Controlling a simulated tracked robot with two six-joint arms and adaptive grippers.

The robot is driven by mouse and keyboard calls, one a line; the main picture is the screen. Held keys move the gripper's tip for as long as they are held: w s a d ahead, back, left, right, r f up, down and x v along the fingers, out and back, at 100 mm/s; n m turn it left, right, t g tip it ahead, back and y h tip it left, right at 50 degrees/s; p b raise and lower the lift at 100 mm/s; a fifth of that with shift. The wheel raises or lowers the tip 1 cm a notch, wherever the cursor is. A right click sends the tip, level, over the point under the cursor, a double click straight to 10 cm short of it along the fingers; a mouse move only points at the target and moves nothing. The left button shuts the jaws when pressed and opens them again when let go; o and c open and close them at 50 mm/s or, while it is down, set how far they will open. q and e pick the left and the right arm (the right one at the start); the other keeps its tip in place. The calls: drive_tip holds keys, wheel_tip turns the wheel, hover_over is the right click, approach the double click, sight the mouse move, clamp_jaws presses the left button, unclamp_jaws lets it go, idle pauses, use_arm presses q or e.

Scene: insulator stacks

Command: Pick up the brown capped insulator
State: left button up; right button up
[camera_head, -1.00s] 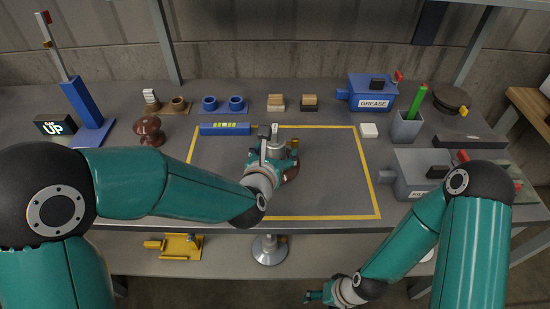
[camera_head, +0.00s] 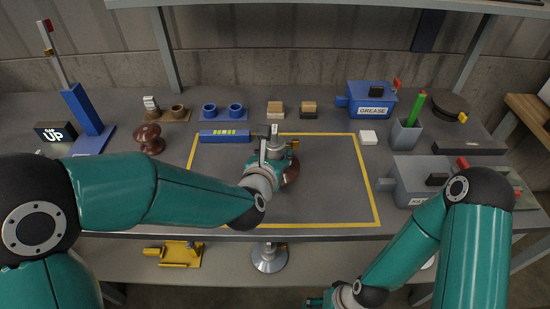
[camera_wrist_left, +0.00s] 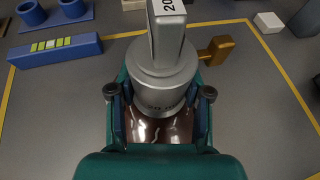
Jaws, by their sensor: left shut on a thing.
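The brown capped insulator (camera_head: 291,173) has a glossy brown body and a silver metal cap (camera_head: 275,137) with a brass piece at its side. My left gripper (camera_head: 272,160) is shut on it over the yellow-outlined mat. In the left wrist view the two fingers clasp it from both sides just below the silver cap (camera_wrist_left: 165,75). The brown body (camera_wrist_left: 160,132) shows between the fingers, and its lower part is hidden by the gripper. I cannot tell whether its base touches the mat. My right gripper (camera_head: 318,301) is low at the bottom edge, partly cut off.
Another brown insulator (camera_head: 148,138) without a silver cap stands left of the mat. A blue level (camera_head: 224,136) lies at the mat's back left edge. A blue grease box (camera_head: 371,99), a pen cup (camera_head: 405,134) and a grey box (camera_head: 412,180) stand to the right. The mat's right part is clear.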

use_arm(q)
wheel_tip(320, 180, up, 18)
drive_tip(key=p, duration=0.5)
drive_tip(key=shift+r, duration=0.2)
drive_tip(key=shift+f, duration=0.1)
drive_tip(key=shift+f+b, duration=9.7)
drive_tip(key=shift+b, duration=0.45)
drive_tip(key=shift+f, duration=0.15)
drive_tip(key=shift+f, duration=0.15)
